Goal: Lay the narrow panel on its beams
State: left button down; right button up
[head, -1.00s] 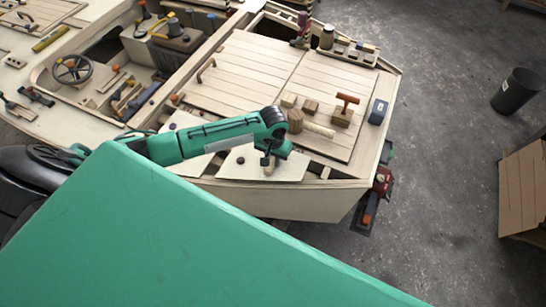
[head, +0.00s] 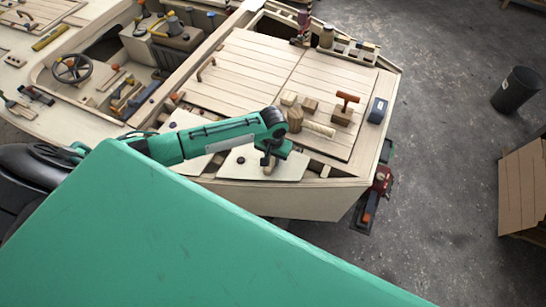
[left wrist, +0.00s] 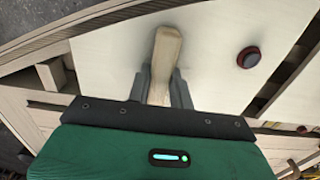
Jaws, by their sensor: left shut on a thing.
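The narrow panel (head: 240,166) is a pale plywood piece at the near edge of the hull deck in the head view. It also fills much of the left wrist view (left wrist: 110,58), with a wooden handle (left wrist: 166,48) and a dark reddish round knob (left wrist: 249,57) on top. My left gripper (head: 269,166) is over the panel, shut on the handle; its fingers clasp both sides in the left wrist view (left wrist: 161,83). The panel's underside is hidden, so I cannot tell whether it touches the beams. My right gripper is not in view.
A second pale panel (head: 186,121) lies just left, partly behind my arm. Beyond is the planked deck (head: 245,68) with a mallet (head: 315,127), an orange-handled tool (head: 346,107) and a blue block (head: 377,110). A dark gap (left wrist: 285,78) shows beside the panel. Grey floor lies right.

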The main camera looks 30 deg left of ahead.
pick_arm(q)
jog(key=shift+f, duration=0.45)
jog(key=c, duration=1.2)
grip_release()
jog(key=shift+o, duration=0.2)
notch_tip(320, 180, up, 14)
jog(key=b, duration=0.2)
jog(key=shift+b, duration=0.35)
jog(key=shift+f, duration=0.1)
